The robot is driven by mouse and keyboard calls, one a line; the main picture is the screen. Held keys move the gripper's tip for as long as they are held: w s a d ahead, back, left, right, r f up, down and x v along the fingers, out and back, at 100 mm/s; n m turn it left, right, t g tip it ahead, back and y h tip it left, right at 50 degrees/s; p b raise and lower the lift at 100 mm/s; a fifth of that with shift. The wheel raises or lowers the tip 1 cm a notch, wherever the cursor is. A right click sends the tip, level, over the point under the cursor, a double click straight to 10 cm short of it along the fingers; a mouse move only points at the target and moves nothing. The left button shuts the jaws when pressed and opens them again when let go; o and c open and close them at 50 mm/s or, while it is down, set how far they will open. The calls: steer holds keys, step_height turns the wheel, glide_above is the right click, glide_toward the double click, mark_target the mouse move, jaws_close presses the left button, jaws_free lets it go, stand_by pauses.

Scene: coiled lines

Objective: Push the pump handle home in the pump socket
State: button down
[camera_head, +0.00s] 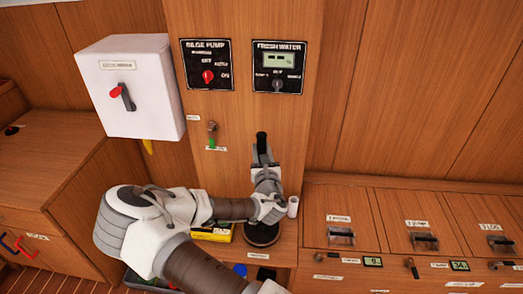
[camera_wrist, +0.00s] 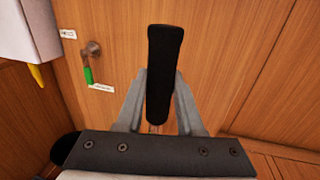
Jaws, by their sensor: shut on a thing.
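The pump handle, a black bar with a rounded end, stands roughly upright in my gripper (camera_head: 263,160). Its top (camera_head: 261,138) sticks up above the fingers in the head view. In the wrist view the handle (camera_wrist: 161,58) lies between the two grey fingers of my gripper (camera_wrist: 160,85), which is shut on it. A short, paler piece shows below the black part, near the palm. A dark round base (camera_head: 262,235) stands on the ledge under my wrist. I cannot tell whether it holds the pump socket. The handle's lower end and any socket opening are hidden.
A white switch box (camera_head: 130,85) juts from the wall at left. The bilge pump panel (camera_head: 207,65) and fresh water panel (camera_head: 278,67) are behind. A green-tipped valve (camera_head: 212,135) is left of the handle. A white cylinder (camera_head: 293,206) and yellow box (camera_head: 212,233) are close to my arm.

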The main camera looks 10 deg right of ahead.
step_height(320, 180, down, 7)
steer(key=b, duration=0.6)
stand_by(2.2)
steer(key=shift+r+p, duration=0.3)
steer(key=shift+r, duration=0.25)
steer(key=shift+f+b, duration=0.5)
steer(key=shift+b, duration=0.15)
stand_by(1.2)
steer(key=shift+r, duration=0.5)
stand_by(1.2)
